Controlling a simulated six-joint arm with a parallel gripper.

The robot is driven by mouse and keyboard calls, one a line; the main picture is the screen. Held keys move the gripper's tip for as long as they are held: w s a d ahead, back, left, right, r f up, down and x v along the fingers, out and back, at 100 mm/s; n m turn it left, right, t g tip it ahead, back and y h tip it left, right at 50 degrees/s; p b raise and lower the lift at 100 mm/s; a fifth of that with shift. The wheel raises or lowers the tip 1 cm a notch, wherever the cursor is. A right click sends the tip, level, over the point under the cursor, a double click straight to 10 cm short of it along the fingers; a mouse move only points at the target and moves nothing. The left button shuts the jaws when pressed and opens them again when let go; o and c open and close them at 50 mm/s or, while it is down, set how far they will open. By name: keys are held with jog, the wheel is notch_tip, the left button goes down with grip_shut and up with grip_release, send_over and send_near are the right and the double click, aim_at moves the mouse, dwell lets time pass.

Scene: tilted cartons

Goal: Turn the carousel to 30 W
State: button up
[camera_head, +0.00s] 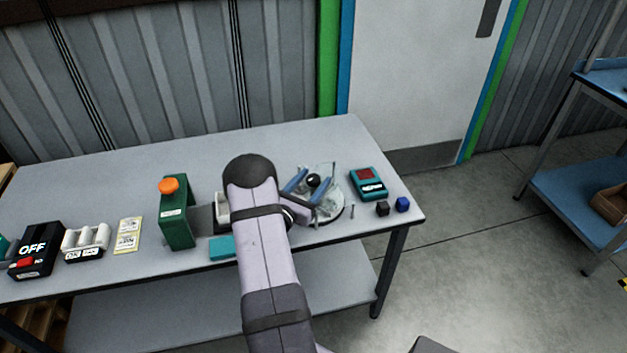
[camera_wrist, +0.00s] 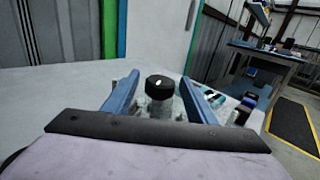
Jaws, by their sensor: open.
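The carousel (camera_head: 334,209) is a pale round, glassy piece with a black knob (camera_head: 313,180) on top, near the right end of the table. My gripper (camera_head: 309,183) has two blue fingers, open on either side of the knob. In the wrist view the black knob (camera_wrist: 160,87) stands between the open fingers (camera_wrist: 160,92), with gaps visible on both sides. My arm and the fingers hide part of the carousel. I cannot read any 30 W marking on it.
A teal device with a red display (camera_head: 367,183) stands right of the carousel. A green block with an orange button (camera_head: 177,222) stands to the left. The table's back is clear.

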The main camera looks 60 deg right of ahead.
jog(key=a+b, duration=0.1)
jog(key=a, duration=0.4)
jog(key=shift+a, duration=0.25)
jog(key=shift+s+a, duration=0.1)
jog(key=shift+a, duration=0.6)
jog(key=shift+b, duration=0.3)
jog(key=g+b, duration=0.1)
jog(key=w+d+m+g, duration=0.1)
jog(key=shift+w+d+r+g+h+b, duration=0.1)
jog(key=shift+d+r+g+h+b, duration=0.1)
jog(key=shift+r+g+h+b, duration=0.15)
jog(key=m+g, duration=0.1)
jog(key=w+m+g+b, duration=0.1)
jog(key=g, duration=0.1)
jog(key=shift+d+b, duration=0.3)
jog(key=shift+w+a+f+m+g+y+b, duration=0.1)
jog(key=shift+w+m+g+y+b, duration=0.2)
jog(key=shift+m+g+y, duration=0.25)
jog(key=shift+w+a+f+m+g+y+b, duration=0.1)
jog(key=shift+w+m+g+y+b, duration=0.15)
jog(key=shift+m+g, duration=0.35)
jog(key=shift+w+a+f+m+g+y+b, duration=0.15)
jog(key=shift+w+a+m+g+y+b, duration=0.15)
jog(key=shift+g+y, duration=0.35)
jog(key=shift+s, duration=0.1)
jog(key=shift+p+x, duration=0.8)
jog(key=shift+x, duration=2.8)
